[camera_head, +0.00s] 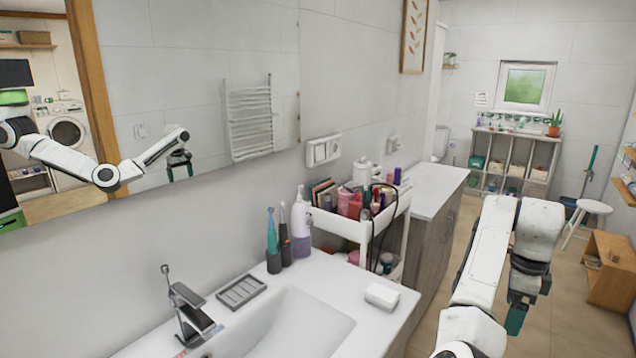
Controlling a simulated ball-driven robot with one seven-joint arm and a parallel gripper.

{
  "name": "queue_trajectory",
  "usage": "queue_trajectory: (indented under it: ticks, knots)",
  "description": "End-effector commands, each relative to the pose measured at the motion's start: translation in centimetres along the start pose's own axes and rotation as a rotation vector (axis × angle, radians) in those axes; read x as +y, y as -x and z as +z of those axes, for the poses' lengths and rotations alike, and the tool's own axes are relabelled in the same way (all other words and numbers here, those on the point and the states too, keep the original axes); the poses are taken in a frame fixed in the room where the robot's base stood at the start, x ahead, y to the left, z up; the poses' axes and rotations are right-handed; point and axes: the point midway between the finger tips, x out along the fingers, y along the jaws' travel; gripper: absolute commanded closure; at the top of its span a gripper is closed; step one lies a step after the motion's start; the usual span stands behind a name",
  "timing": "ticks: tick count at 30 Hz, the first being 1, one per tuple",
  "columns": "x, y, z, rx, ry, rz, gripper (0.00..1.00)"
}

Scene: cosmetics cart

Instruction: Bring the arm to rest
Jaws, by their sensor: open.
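My arm is white and rises at the lower right of the head view, bending over at the top so that its end hangs down. My gripper (517,314) is dark with a green fingertip and points down over the floor, to the right of the sink counter. It is open, with nothing seen in it; one finger is mostly hidden from this side. The mirror (215,70) shows a reflection of my arm with the gripper hanging down.
A white sink counter (395,318) holds a soap bar (381,296), toothbrushes and a pump bottle (301,225). The cosmetics cart (345,226), full of small items, stands beyond it. A white stool (593,208) and wooden shelf unit (608,290) stand at right. Floor near my gripper looks clear.

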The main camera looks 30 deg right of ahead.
Motion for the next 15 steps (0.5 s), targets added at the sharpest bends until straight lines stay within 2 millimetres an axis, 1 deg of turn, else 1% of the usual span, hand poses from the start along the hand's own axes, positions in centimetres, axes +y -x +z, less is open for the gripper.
queue_trajectory:
  ticks: [8, 11, 15]
  knots:
    - [1.3, -2.3, -0.3, 0.045, 0.138, -0.031, 0.11]
    - [2.0, -3.4, -0.4, 0.068, 0.218, -0.047, 0.11]
    - [3.4, -5.3, -0.4, 0.108, 0.367, -0.073, 0.11]
